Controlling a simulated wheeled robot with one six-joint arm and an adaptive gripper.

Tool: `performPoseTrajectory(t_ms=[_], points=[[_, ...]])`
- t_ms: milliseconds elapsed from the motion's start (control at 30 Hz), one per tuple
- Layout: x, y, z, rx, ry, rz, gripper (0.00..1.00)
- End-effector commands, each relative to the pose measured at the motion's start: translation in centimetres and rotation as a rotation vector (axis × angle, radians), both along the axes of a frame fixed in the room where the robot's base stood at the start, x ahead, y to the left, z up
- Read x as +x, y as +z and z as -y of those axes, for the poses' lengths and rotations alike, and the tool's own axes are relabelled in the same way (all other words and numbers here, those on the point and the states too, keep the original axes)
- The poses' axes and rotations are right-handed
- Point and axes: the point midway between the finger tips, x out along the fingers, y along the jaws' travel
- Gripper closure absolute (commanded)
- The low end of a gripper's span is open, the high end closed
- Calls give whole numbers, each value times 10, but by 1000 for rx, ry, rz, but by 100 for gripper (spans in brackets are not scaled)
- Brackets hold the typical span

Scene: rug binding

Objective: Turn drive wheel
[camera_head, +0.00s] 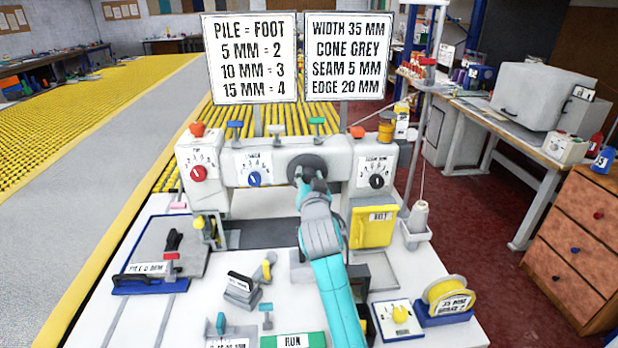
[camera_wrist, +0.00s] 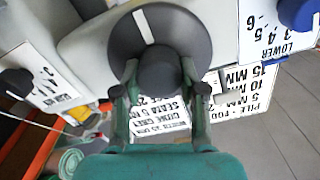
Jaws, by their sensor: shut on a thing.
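The drive wheel (camera_head: 306,162) is a dark round disc on the front of the white machine, between the blue dial and the right-hand panel. In the wrist view the drive wheel (camera_wrist: 146,27) shows a white mark near its top and a dark round hub (camera_wrist: 160,75) in the middle. My gripper (camera_head: 312,184) reaches up to the wheel from below. In the wrist view my gripper (camera_wrist: 160,85) has one finger on each side of the hub and is shut on it. My arm hides part of the machine's lower front.
A red dial (camera_head: 198,173), a blue dial (camera_head: 253,179) and a black dial (camera_head: 377,181) sit on the machine's front. A yellow box (camera_head: 372,227) stands right of my arm. A green RUN block (camera_head: 293,341) and several small fixtures lie on the white table.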

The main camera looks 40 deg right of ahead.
Motion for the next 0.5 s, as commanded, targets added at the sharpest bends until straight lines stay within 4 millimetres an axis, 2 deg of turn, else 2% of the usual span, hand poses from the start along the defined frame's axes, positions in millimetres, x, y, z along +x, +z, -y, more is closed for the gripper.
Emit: performPoseTrajectory(t_ms=[267, 500], points=[[0, 0, 0, -38, 0, -26, 93], [1, 0, -1, -160, 0, -108, 93]])
